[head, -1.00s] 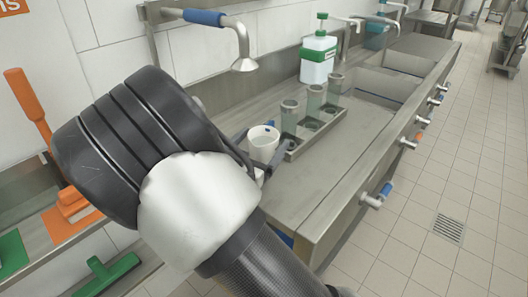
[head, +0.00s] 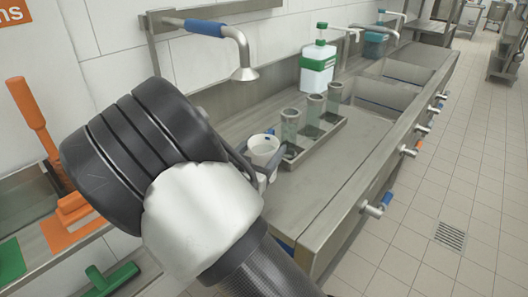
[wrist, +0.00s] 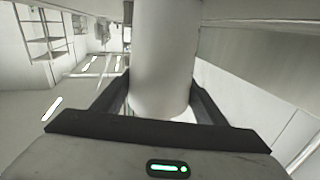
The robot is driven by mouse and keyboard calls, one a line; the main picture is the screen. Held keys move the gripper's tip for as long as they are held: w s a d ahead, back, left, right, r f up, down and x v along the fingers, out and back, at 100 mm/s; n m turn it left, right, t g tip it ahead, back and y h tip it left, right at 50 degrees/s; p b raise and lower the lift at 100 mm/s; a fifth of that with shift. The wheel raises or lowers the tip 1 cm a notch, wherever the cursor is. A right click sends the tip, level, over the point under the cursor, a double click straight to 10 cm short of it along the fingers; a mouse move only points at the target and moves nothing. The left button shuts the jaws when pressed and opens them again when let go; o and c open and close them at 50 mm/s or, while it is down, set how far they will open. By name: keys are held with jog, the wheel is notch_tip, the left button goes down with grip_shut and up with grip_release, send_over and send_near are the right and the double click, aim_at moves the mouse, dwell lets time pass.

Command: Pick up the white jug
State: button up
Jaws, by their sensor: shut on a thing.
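The white jug (head: 263,151) stands upright at the near left end of the steel counter, to the left of a tray. My gripper (head: 261,164) reaches it from the near side, with one dark finger on each side, and is shut on it. The lower part of the jug is hidden behind my gripper and arm in the head view. In the wrist view the jug (wrist: 165,55) rises between the two fingers (wrist: 160,97). I cannot tell whether its base touches the counter.
A steel tray (head: 327,134) with three grey-green cups (head: 290,125) stands right beside the jug. A tap (head: 243,72) hangs from the wall above and left. A white and green bottle (head: 317,68) stands behind. Sinks (head: 375,92) lie farther along the counter (head: 318,176).

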aim_at(263, 142)
jog(key=shift+r, duration=0.85)
notch_tip(263, 142, up, 2)
jog(key=shift+s+a+p, duration=0.1)
jog(key=shift+s+p, duration=0.05)
jog(key=shift+p, duration=0.35)
jog(key=p+v, duration=0.1)
jog(key=v, duration=1.6)
jog(key=shift+s, duration=0.25)
jog(key=shift+a+f, duration=0.15)
